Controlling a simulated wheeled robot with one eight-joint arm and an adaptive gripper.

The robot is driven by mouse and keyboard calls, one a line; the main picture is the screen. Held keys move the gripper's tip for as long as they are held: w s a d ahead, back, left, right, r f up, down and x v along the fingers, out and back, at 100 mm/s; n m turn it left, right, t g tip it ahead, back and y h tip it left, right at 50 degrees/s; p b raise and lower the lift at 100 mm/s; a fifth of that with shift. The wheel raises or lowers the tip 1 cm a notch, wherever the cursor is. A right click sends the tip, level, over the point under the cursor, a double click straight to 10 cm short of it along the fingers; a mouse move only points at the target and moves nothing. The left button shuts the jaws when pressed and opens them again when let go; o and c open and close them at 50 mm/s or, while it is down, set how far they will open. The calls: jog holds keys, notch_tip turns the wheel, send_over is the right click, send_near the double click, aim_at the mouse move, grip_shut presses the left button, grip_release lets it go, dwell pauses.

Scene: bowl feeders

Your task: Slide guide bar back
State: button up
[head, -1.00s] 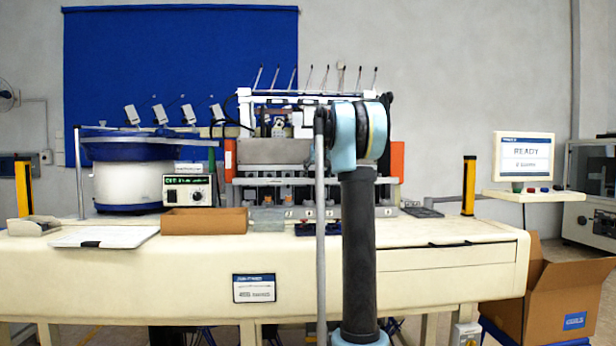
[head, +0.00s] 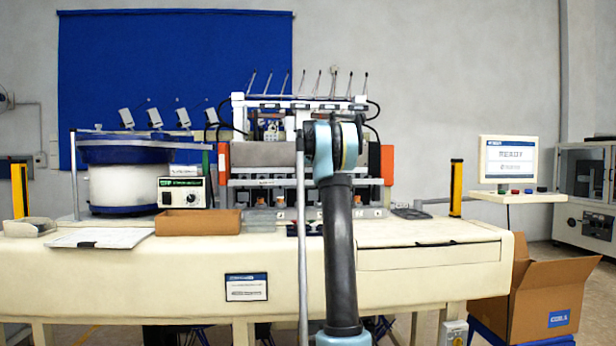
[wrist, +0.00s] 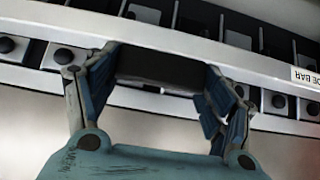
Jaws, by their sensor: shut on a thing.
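The guide bar (wrist: 258,67) is a long pale bar running across the wrist view, with a label ending in "DE BAR" at the right. My gripper (wrist: 163,72) is shut on a dark block-shaped handle (wrist: 160,66) that sits at the bar; its two fingers are on either side of the handle. In the head view the guide bar (head: 262,182) shows as a pale strip with a small label, low across the machine front. There my own arm covers part of the bar and hides my gripper.
The bowl feeder (head: 120,183), a control box (head: 183,192) and a brown tray (head: 198,222) stand left of the machine. Orange blocks (head: 387,165) flank the machine. Round dark knobs (wrist: 279,101) line the plate beside the bar. The right side of the table is mostly clear.

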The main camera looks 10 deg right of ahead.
jog(key=o, duration=1.3)
jog(key=shift+w+d+f, duration=0.1)
jog(key=shift+w, duration=0.15)
jog(key=shift+c, duration=0.2)
jog(key=shift+o, duration=1.3)
jog(key=shift+w+f, duration=0.4)
jog(key=shift+s+r, duration=0.25)
jog(key=shift+s+r, duration=0.15)
jog(key=v, duration=1.1)
jog(key=shift+s+r, duration=0.15)
jog(key=shift+r, duration=0.1)
